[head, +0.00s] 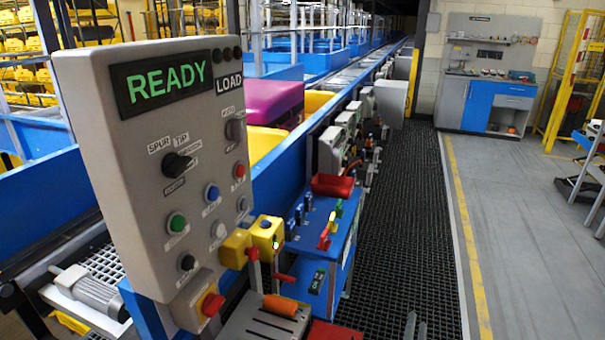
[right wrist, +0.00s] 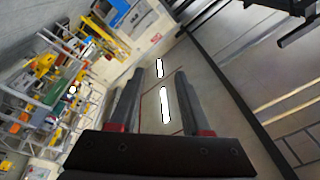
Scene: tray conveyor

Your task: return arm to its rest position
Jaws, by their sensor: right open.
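My right gripper (head: 416,324) shows only as two grey fingertips at the bottom edge of the head view, over the dark floor mat and right of the blue control box. In the right wrist view its two dark fingers (right wrist: 155,82) stand apart with nothing between them. It is open, empty and touches nothing that I can see. Behind the fingers that view shows a tilted picture of the room. My left gripper is in neither view.
A grey control panel (head: 125,130) reading READY stands at left. Beside it is a blue box (head: 318,235) with coloured levers. A conveyor with a magenta case (head: 272,103) runs behind. A workbench (head: 490,75) stands far back.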

